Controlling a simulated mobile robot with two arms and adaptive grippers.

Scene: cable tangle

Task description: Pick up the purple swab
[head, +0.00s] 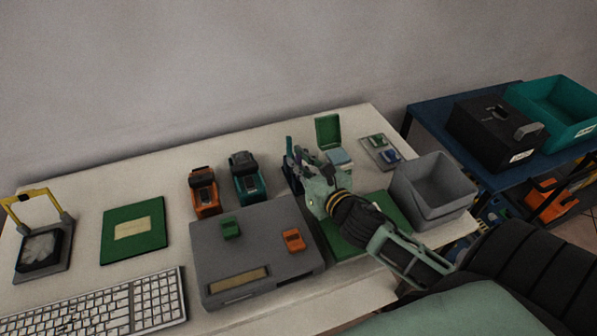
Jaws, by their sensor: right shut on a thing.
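My right gripper (300,163) is over the middle of the bench, beside a dark blue holder (291,181). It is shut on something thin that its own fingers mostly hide. A thin dark blue upright shape shows at the fingertips, but I cannot make out a purple colour on it. No purple swab shows clearly anywhere else. The hand covers part of the holder and what stands in it. My left gripper is not in view.
Close by are an open green box (328,131), a grey device (255,252), a green mat (347,245) and a grey bin (433,188). Orange (204,192) and teal (246,180) devices stand to the left. A keyboard (100,308) lies at front left.

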